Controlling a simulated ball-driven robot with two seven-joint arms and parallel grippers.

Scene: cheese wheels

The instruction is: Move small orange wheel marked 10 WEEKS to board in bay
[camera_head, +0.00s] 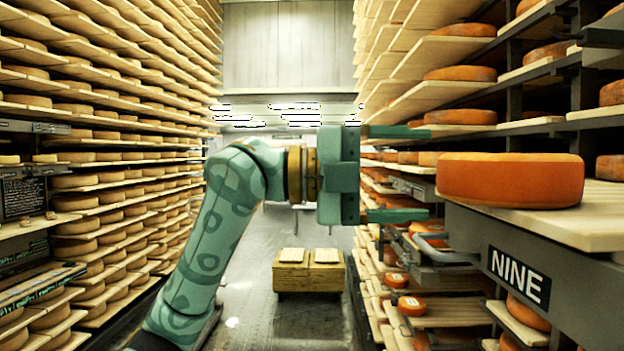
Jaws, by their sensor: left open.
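My left gripper (428,173) is open and empty, its two green fingers pointing right toward the right-hand rack. A large orange wheel (510,180) sits on a pale board (590,215) at the bay marked NINE (519,277), just right of the fingertips. Two small orange wheels with white labels, one (395,280) behind the other (411,306), lie on lower boards at the right rack; their print is too small to read. Another small orange wheel (429,158) shows behind the gap between the fingers. My right gripper is out of view.
Tall racks of pale wheels (80,205) line the left side, with a chalkboard (24,196). Orange wheels (460,73) fill the right rack. A metal handle (440,250) juts out below the gripper. A wooden stand (308,275) stands in the aisle, whose floor is otherwise open.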

